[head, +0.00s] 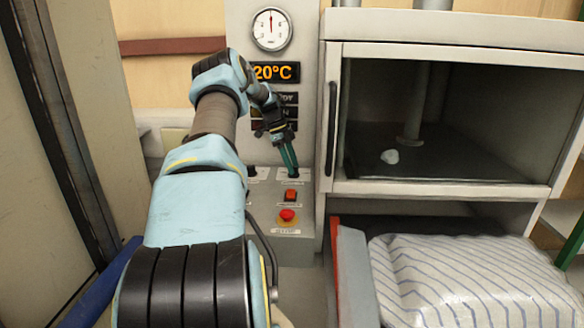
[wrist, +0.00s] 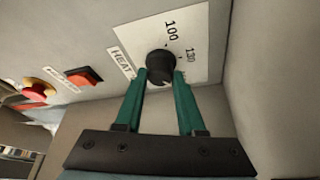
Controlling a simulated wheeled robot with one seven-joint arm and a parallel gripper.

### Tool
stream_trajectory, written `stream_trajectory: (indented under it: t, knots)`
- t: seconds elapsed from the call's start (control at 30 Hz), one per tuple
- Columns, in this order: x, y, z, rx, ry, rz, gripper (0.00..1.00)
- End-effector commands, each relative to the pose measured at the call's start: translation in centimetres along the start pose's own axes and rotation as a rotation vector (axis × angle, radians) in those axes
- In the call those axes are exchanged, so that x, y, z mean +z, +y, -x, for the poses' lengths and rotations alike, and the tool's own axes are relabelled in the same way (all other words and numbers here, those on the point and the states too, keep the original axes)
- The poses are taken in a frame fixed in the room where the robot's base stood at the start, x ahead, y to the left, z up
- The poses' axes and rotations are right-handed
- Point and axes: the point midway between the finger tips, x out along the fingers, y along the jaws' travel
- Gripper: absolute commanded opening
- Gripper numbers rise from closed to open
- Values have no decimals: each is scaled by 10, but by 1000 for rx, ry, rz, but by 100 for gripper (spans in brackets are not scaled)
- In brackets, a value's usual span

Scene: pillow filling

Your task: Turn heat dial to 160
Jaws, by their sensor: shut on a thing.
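The heat dial is a round black knob (wrist: 160,66) on a white label plate marked HEAT, with 100 and 130 readable in the wrist view. My gripper (wrist: 161,80) has its two green fingers shut on the knob, one on each side. In the head view my gripper (head: 290,172) reaches down onto the sloped control panel (head: 262,210), and the fingers hide most of the dial. The dial's pointer and a 160 mark cannot be made out. The orange display (head: 274,72) above reads 20°C, its left edge partly covered by my arm.
A red square switch (head: 290,195) and a red round stop button (head: 287,214) sit just below the dial. Another black knob (head: 251,171) is to its left. A glass-fronted chamber (head: 440,120) stands at right, above a striped pillow (head: 470,280). A gauge (head: 271,29) is above.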

Motion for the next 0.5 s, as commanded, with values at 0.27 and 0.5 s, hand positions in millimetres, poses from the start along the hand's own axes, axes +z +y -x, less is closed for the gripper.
stream_trajectory:
  t: [0.27,0.5]
  knots:
    - [2,1,-1,17,-3,-34,0]
    - [2,1,-1,17,-3,-35,0]
